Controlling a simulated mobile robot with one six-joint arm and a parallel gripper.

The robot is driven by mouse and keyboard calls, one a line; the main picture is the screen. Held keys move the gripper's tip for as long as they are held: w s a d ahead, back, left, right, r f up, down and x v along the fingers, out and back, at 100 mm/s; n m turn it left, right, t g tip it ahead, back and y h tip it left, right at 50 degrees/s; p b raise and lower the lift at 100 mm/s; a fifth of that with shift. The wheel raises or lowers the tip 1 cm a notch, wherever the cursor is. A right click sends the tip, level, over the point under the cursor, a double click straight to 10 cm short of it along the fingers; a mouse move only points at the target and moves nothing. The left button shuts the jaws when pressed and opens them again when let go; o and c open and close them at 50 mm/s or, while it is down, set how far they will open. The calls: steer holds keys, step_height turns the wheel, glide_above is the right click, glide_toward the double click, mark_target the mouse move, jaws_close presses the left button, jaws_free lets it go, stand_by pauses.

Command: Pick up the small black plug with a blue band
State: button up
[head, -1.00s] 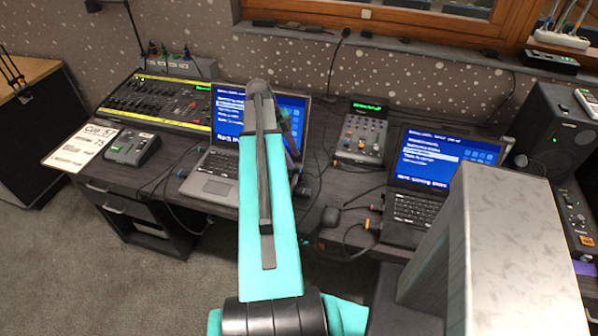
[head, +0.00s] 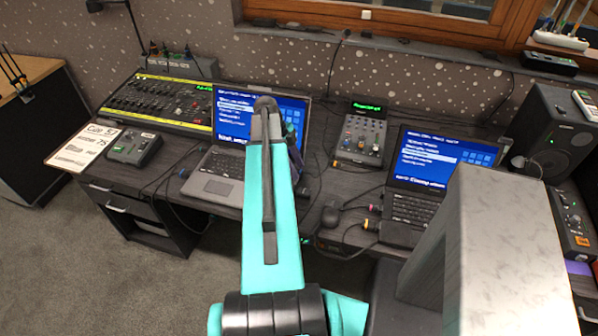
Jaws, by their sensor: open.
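My teal arm reaches over the desk and covers part of the left laptop. My gripper (head: 295,158) is mostly hidden behind the arm; only a dark edge shows at its right, in front of the left laptop. It is open, and I see nothing held. Two small dark plugs with coloured bands lie left of the right laptop, one pinkish (head: 374,208) and one orange (head: 371,225).
The desk holds a left laptop (head: 215,187), a right laptop (head: 410,208), a lighting console (head: 160,103), a small mixer (head: 362,135), a grey box (head: 134,147) and a dark mouse-like object (head: 330,216). Cables cross the front edge. A speaker (head: 553,130) stands at right.

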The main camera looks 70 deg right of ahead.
stand_by(0.3)
jaws_close()
steer(key=shift+r, duration=0.1)
